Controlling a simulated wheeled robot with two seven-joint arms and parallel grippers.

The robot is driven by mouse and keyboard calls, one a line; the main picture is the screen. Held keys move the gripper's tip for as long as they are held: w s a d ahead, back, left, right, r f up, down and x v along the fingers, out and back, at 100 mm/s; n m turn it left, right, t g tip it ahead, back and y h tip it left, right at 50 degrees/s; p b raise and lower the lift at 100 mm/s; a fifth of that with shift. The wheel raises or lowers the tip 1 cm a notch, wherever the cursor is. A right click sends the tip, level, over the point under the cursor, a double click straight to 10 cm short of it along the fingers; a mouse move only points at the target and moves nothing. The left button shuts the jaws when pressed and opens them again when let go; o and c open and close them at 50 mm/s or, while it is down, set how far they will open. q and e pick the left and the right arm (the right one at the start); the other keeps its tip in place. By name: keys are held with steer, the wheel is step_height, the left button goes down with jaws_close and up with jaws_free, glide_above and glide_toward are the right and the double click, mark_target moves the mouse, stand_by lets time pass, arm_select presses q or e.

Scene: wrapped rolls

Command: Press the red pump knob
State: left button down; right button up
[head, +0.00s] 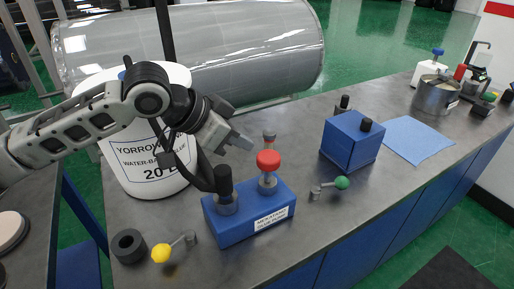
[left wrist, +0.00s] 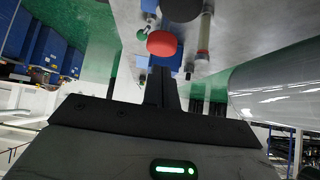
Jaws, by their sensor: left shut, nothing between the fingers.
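The red pump knob (head: 268,160) stands on a grey stem on top of the blue pump box (head: 232,228), which has a white label on its front. My left gripper (head: 247,144) is shut and empty, up and left of the knob in the head view. The fingertips look apart from the knob, but the exact gap is hard to tell. In the left wrist view the red knob (left wrist: 162,43) shows just beyond the shut fingers (left wrist: 160,75). My right gripper is in neither view.
A black post (head: 224,182) stands on the box left of the knob. A white bucket (head: 150,183) is behind my left arm. A yellow knob (head: 160,253), a green knob (head: 342,183) and another blue box (head: 350,147) stand nearby. A large wrapped roll (head: 200,55) lies behind.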

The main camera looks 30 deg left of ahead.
arm_select(q)
steer(key=shift+v, duration=1.85)
